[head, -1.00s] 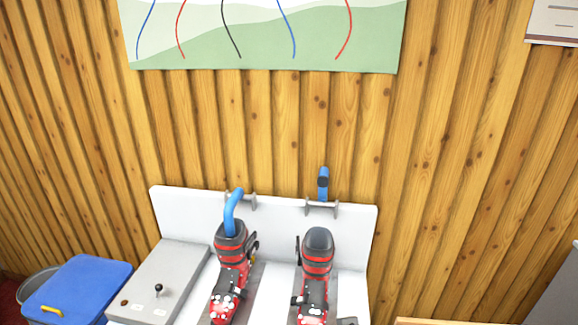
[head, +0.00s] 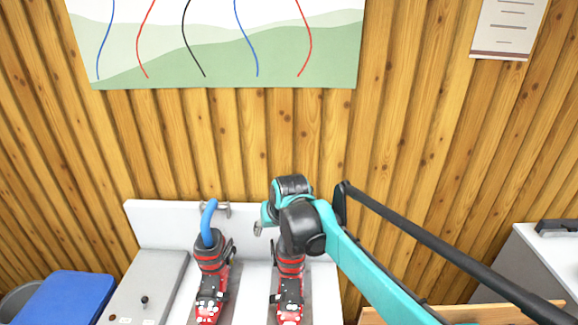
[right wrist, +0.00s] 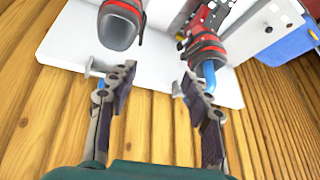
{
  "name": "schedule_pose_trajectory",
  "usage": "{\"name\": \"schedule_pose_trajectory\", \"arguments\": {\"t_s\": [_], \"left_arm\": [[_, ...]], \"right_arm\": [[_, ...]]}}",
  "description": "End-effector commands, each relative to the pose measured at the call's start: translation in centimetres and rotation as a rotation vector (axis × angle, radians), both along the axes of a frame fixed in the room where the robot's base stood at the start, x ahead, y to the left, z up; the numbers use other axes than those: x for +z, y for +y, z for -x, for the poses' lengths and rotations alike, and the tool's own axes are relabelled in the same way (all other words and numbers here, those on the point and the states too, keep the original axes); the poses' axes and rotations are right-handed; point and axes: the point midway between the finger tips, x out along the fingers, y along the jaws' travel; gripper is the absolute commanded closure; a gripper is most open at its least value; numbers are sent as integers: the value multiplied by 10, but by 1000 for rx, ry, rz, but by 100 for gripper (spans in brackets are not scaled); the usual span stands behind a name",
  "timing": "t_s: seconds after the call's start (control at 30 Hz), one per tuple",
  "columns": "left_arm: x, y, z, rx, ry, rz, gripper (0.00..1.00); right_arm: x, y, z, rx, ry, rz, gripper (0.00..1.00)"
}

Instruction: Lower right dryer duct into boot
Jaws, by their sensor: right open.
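The left ski boot (head: 212,280), red and black, stands on the white dryer with the blue left duct (head: 209,222) bent down into its top. The right boot (head: 289,285) stands beside it, its top partly behind my arm; its dark cuff shows in the right wrist view (right wrist: 118,28). The right duct is hidden by my arm in the head view. A bit of blue (right wrist: 101,84) shows behind one finger in the right wrist view, probably that duct. My right gripper (right wrist: 155,95) is open before the dryer's back panel, nothing clearly between its fingers. My left gripper is out of view.
The white back panel (head: 160,222) stands against the wooden wall. A grey box with a small lever (head: 145,300) and a blue lidded bin (head: 66,297) are at left. A wooden edge (head: 470,314) and a grey cabinet (head: 540,262) are at right.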

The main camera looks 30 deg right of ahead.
Motion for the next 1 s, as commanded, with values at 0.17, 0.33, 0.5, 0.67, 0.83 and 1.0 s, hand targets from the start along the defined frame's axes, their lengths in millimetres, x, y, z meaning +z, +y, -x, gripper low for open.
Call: {"name": "schedule_pose_trajectory", "arguments": {"t_s": [0.17, 0.33, 0.5, 0.67, 0.83, 1.0], "left_arm": [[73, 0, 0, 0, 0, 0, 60], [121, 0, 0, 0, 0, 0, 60], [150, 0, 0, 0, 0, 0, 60], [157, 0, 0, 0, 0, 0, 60], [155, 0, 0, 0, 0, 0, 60], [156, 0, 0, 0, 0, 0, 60]], "right_arm": [[57, -61, -75, -104, 28, -47, 50], [73, -123, -129, -196, 52, -92, 50], [69, -166, -158, -255, 68, -123, 50], [61, -182, -168, -277, 73, -135, 50], [41, -184, -176, -279, 73, -136, 50], [15, -185, -188, -279, 73, -136, 50]]}}
